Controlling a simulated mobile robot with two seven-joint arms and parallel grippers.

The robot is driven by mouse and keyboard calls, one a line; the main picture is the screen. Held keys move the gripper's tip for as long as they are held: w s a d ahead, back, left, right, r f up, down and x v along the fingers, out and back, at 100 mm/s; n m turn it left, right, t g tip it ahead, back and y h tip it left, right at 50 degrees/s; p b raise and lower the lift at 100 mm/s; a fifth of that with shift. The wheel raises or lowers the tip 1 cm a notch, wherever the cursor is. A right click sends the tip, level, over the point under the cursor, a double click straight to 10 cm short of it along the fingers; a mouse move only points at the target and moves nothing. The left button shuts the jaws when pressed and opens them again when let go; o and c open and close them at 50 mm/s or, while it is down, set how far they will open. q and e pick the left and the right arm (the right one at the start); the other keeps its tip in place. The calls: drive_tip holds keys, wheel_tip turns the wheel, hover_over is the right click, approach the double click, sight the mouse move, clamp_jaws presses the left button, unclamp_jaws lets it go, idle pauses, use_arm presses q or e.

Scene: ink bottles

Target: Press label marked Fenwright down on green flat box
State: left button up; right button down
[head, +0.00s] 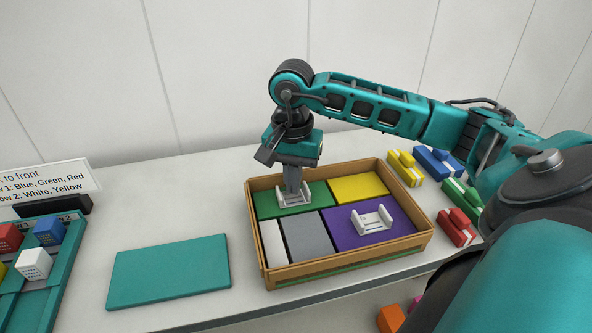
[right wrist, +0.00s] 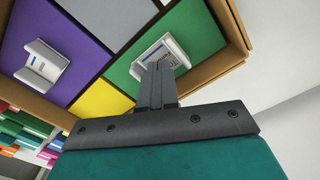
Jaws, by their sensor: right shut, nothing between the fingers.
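The green flat box (head: 317,193) lies at the back left inside a cardboard tray (head: 436,226). The green box (right wrist: 201,27) and the holder (right wrist: 182,61) also show in the right wrist view. My right gripper (head: 293,192) is shut, pointing down with its fingertips at the holder, partly hiding the label; I cannot tell whether they touch it. My left gripper is not in view.
The tray also holds yellow (head: 357,188), purple (head: 398,222), grey (head: 307,237) and white (head: 273,243) flat boxes. A second white holder (head: 372,219) is on the purple one. A teal mat (head: 170,271) lies left; coloured blocks (head: 456,227) stand right.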

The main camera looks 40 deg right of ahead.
sight(293, 198)
drive_tip(key=shift+f+b, duration=0.75)
drive_tip(key=shift+f, duration=0.15)
idle(0.4)
drive_tip(key=shift+r, duration=0.1)
idle(0.5)
drive_tip(key=shift+r+p, duration=2.45)
drive_tip(key=shift+r, duration=1.05)
drive_tip(key=shift+f, duration=0.1)
